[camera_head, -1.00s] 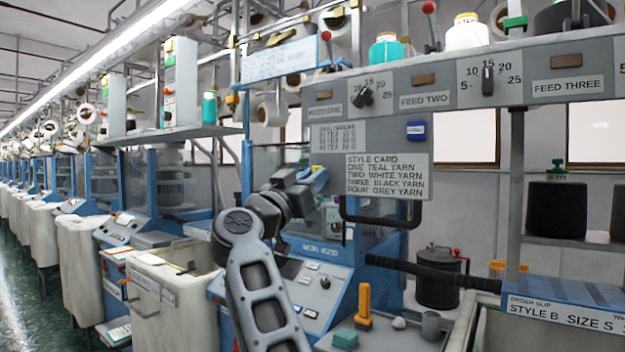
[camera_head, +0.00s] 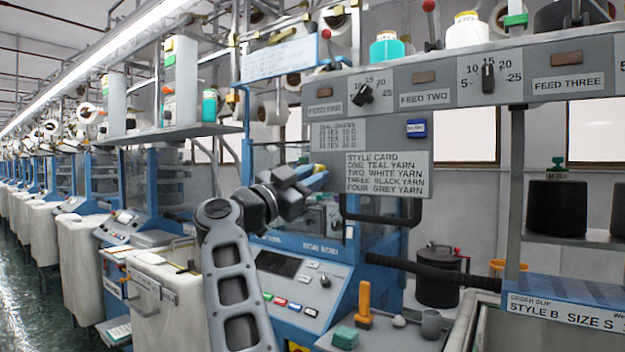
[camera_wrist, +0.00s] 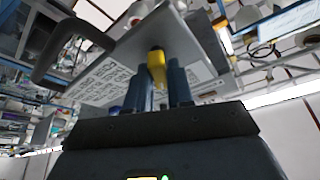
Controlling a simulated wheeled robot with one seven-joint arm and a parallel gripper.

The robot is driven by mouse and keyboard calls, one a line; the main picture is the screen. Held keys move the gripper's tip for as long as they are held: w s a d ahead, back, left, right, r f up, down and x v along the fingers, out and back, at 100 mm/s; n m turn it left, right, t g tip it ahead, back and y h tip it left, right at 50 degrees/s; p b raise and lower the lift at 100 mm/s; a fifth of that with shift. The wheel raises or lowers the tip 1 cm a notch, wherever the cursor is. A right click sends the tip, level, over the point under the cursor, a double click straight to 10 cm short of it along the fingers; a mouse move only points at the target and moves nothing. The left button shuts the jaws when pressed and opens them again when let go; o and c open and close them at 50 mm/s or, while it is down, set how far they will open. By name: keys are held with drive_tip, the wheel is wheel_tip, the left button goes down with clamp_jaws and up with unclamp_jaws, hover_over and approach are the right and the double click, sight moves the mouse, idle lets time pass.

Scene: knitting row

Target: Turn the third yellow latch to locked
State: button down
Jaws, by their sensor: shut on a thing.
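My gripper (camera_wrist: 162,85) has its two blue fingers closed on a small yellow latch (camera_wrist: 157,62), at the edge of a grey panel (camera_wrist: 135,65) in the wrist view. In the head view, my gripper (camera_head: 316,180) is at the lower left of the grey panel with the style card, and a bit of yellow shows just above the fingers. My fingers hide part of the latch. I cannot tell its number in the row or its locked mark. No other yellow latch is clearly visible.
A black bar handle (camera_head: 385,215) hangs just right of my gripper. The style card (camera_head: 387,174) is close by on the panel. A grey bin (camera_head: 165,295) stands at the left.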

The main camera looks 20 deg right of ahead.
drive_tip(key=m+g, duration=0.1)
drive_tip(key=m, duration=0.3)
drive_tip(key=m+g+y+b, duration=0.1)
drive_tip(key=m+g, duration=0.1)
drive_tip(key=m, duration=0.3)
drive_tip(key=m+g+y+b, duration=0.1)
drive_tip(key=m+g, duration=0.1)
drive_tip(key=m, duration=0.3)
drive_tip(key=shift+m, duration=0.3)
drive_tip(key=c, duration=1.1)
unclamp_jaws()
drive_tip(key=shift+o, duration=0.2)
drive_tip(key=shift+y, duration=0.3)
drive_tip(key=b+v, duration=0.1)
drive_tip(key=v, duration=0.7)
